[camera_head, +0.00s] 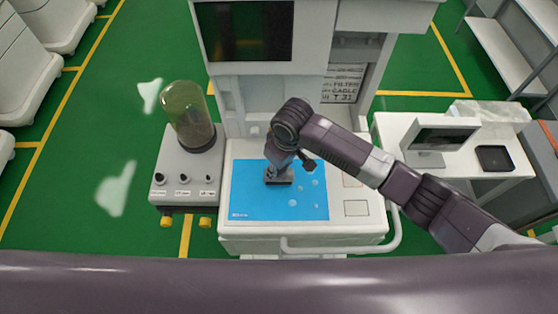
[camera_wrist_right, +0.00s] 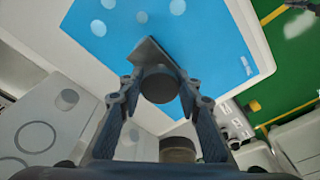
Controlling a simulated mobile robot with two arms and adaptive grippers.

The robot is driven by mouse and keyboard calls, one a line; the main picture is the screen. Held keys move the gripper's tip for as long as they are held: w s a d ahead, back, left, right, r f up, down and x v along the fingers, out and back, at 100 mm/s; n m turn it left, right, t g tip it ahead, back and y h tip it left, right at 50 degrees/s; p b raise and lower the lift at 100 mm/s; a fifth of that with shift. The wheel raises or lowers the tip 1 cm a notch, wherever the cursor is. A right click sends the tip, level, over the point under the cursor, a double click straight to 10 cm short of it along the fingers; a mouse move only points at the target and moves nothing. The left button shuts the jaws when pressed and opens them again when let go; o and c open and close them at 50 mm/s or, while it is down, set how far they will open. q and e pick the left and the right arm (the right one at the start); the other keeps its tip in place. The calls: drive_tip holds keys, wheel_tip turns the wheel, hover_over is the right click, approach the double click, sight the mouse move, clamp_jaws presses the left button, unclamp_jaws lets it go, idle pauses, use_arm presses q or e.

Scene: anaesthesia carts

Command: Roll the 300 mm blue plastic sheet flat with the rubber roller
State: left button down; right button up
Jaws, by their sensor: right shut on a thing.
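The blue plastic sheet (camera_head: 250,200) lies on the white cart top, with several pale round spots on its right half. It also shows at the top of the wrist view (camera_wrist_right: 205,45). My right gripper (camera_head: 278,166) is over the middle of the sheet, pointing down. It is shut on the rubber roller (camera_head: 280,180), whose dark round handle (camera_wrist_right: 159,86) sits between the fingers in the wrist view. The roller's grey lower part appears to be against the sheet, left of most of the spots; contact is not clear. My left gripper is not in view.
A grey unit with a glass dome (camera_head: 186,108) stands left of the cart top (camera_head: 300,233). A white rail (camera_head: 345,249) runs along the cart's front. A side table with a monitor (camera_head: 440,141) and black tray (camera_head: 494,158) is at right. Green floor is open at left.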

drive_tip(key=shift+s, duration=0.2)
drive_tip(key=shift+s+r, duration=0.1)
drive_tip(key=shift+s, duration=4)
drive_tip(key=shift+s, duration=0.1)
drive_tip(key=shift+s, duration=0.85)
drive_tip(key=shift+r, duration=2.5)
